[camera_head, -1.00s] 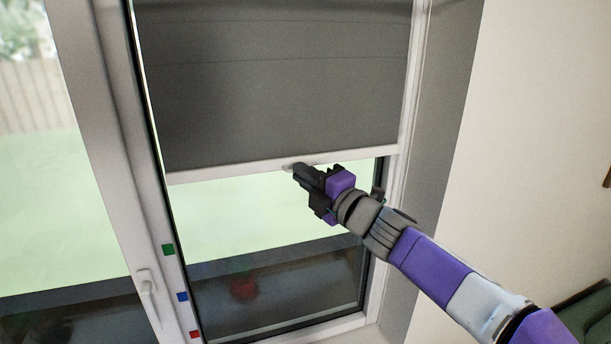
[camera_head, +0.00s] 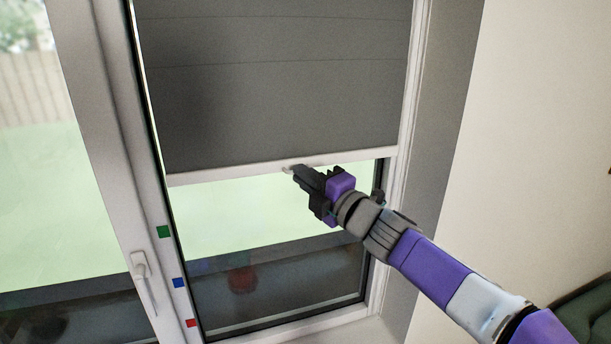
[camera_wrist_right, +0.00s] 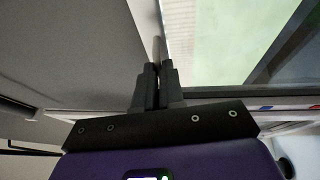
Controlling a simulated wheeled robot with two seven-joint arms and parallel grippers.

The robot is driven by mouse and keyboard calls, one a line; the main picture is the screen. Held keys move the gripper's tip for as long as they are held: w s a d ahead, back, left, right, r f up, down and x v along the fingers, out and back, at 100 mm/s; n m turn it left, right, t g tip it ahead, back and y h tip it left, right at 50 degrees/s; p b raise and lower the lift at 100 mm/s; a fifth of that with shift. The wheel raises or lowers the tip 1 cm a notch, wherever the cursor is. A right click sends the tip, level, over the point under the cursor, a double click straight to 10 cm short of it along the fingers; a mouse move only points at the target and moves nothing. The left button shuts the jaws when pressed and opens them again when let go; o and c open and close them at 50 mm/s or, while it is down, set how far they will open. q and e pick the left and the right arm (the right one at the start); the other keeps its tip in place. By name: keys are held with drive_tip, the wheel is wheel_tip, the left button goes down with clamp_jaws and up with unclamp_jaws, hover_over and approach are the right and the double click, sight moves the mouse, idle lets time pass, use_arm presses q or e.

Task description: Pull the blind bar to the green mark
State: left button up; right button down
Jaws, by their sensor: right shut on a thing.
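The dark grey blind (camera_head: 280,85) hangs over the upper part of the window, with a white blind bar (camera_head: 225,174) along its bottom edge. The green mark (camera_head: 163,232) is a small square on the left window frame, lower than the bar's left end. My right gripper (camera_head: 292,170) is shut on a small grip at the middle of the bar. In the right wrist view the fingers (camera_wrist_right: 157,68) are close together on the bar (camera_wrist_right: 157,48). My left gripper is not in view.
A blue mark (camera_head: 180,283) and a red mark (camera_head: 191,323) sit below the green one on the frame. A white window handle (camera_head: 142,275) is to their left. The glass below the bar is clear of objects on my side. A bare wall is at the right.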

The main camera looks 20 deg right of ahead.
wheel_tip(320, 180, down, 13)
drive_tip(key=b, duration=1)
drive_tip(key=shift+r, duration=0.2)
drive_tip(key=c, duration=1.2)
unclamp_jaws()
drive_tip(key=shift+c, duration=0.2)
drive_tip(key=r+v, duration=0.1)
drive_tip(key=v, duration=0.6)
drive_tip(key=shift+s+f, duration=0.25)
drive_tip(key=shift+f, duration=0.2)
drive_tip(key=shift+d, duration=0.1)
